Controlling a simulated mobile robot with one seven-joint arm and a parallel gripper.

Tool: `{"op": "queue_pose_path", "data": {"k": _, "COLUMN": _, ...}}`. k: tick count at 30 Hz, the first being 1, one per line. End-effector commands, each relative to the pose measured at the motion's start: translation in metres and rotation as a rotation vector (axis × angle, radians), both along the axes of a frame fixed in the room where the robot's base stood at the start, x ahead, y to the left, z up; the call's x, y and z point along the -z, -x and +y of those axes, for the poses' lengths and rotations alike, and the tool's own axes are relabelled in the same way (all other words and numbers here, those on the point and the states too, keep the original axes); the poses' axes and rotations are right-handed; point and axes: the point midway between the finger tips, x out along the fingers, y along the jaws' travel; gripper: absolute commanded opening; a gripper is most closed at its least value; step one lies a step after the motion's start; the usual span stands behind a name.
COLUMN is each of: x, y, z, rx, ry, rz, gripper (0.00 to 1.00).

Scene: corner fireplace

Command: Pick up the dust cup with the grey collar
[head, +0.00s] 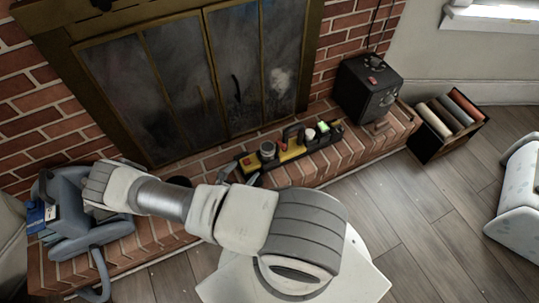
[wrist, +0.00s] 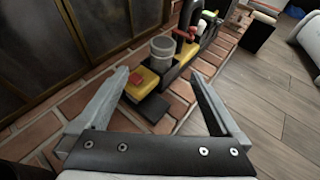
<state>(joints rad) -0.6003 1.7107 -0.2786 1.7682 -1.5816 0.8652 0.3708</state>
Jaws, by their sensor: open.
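A round cup with a grey collar (head: 268,150) stands at the left part of a black and yellow tool caddy (head: 291,154) on the brick hearth. In the wrist view the grey-collared cup (wrist: 161,52) is upright, just beyond my fingertips and between their lines. My gripper (wrist: 160,77) is open and empty, with its fingers spread on either side. In the head view my gripper (head: 241,173) is partly hidden behind my arm, close to the caddy's left end. The fingers look apart from the cup.
Glass fireplace doors (head: 222,72) stand behind the hearth. Other items on the caddy include a white cup (head: 310,134) and a green piece (head: 323,127). A black box (head: 366,90) stands right. A blue-grey container (head: 75,213) sits left. The wood floor (head: 400,215) is mostly clear.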

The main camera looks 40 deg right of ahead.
Motion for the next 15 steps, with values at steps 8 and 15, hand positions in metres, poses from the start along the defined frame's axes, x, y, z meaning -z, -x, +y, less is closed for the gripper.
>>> {"op": "queue_pose_path", "data": {"k": 8, "x": 0.022, "y": -0.011, "z": -0.033, "rx": -0.008, "ry": 0.005, "rz": 0.008, "gripper": 1.00}}
{"op": "queue_pose_path", "data": {"k": 15, "x": 0.042, "y": -0.031, "z": -0.077, "rx": -0.008, "ry": 0.006, "rz": 0.008, "gripper": 1.00}}
